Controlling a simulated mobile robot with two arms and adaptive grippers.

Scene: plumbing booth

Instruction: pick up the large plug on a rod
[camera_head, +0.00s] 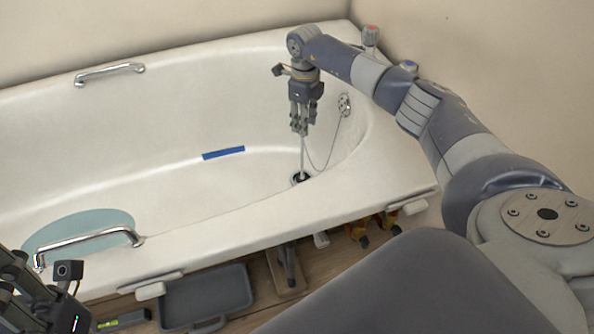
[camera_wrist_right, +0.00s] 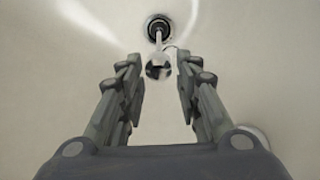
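The large plug (camera_head: 300,178) sits at the drain on the tub floor, dark, with a thin pale rod (camera_head: 303,158) standing up from it. A chain runs from near the rod up to the overflow fitting. In the right wrist view the plug (camera_wrist_right: 158,27) is at the top, and the rod's rounded, shiny top end (camera_wrist_right: 158,69) lies in line with the gap between the fingertips. My right gripper (camera_head: 301,129) points down over the rod. Its fingers (camera_wrist_right: 160,75) are apart, touching nothing visible. My left gripper (camera_head: 14,270) is partly cut off at the lower left; its fingertips are unclear.
The white bathtub (camera_head: 240,226) has a near grab bar (camera_head: 90,238) and a far one (camera_head: 110,72). A blue strip (camera_head: 223,153) and a teal mat (camera_head: 85,226) lie inside. The overflow fitting (camera_head: 344,104) is close to my right gripper. A grey tray (camera_head: 205,296) is on the floor.

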